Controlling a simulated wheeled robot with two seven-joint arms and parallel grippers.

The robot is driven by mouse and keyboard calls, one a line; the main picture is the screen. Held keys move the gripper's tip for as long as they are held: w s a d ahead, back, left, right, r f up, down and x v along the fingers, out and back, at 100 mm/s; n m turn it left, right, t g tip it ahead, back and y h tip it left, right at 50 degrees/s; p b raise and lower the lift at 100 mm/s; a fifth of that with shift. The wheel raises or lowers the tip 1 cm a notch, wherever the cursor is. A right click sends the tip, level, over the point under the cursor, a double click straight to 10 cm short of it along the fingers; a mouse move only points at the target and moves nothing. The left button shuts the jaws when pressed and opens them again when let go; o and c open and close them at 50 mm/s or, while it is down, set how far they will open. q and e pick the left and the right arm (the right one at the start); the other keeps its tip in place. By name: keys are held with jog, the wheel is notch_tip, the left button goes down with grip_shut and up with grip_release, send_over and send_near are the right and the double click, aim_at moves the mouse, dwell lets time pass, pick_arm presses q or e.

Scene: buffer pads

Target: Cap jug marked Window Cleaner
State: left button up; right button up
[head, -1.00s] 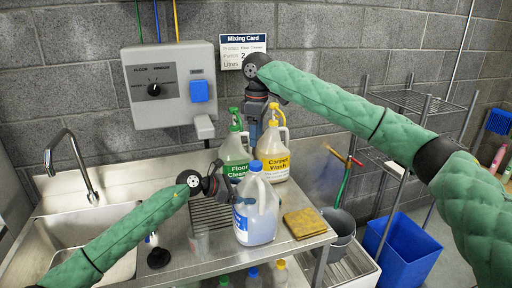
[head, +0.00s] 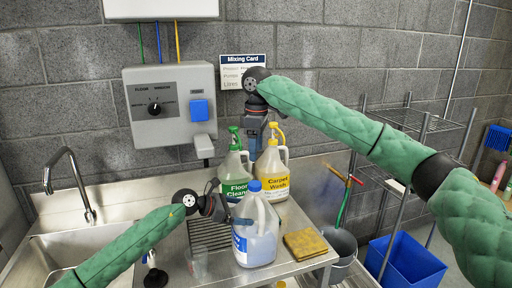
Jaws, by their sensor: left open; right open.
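A clear jug (head: 262,240) with bluish liquid stands on the steel counter (head: 215,278), a blue cap (head: 254,186) at its mouth. Its blue-and-white label is turned left and too small to read. My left gripper (head: 225,207) is open at the jug's left side, near its upper body; I cannot tell whether it touches. My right gripper (head: 258,150) is open, pointing down behind the jug. It is near the pump tops of a Floor Cleaner jug (head: 236,175) with a green pump and a Carpet Wash jug (head: 272,172) with a yellow pump.
A sponge (head: 305,244) lies right of the clear jug. The dispenser box (head: 160,125) and Mixing Card (head: 236,78) are on the wall. A grey bucket (head: 340,250) and blue bin (head: 408,262) stand right.

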pick_arm(q)
jog(key=b+v, duration=0.2)
jog(key=v, duration=0.3)
jog(key=shift+a+f, duration=0.15)
jog(key=shift+s+a+r+b, duration=0.2)
jog(key=shift+a+r+b, duration=0.15)
jog(key=shift+a, duration=0.2)
pick_arm(e)
notch_tip(320, 180, down, 3)
pick_arm(q)
jog(key=shift+s+a+r, duration=0.1)
jog(key=shift+a+r, duration=0.05)
pick_arm(e)
jog(key=shift+r, duration=0.1)
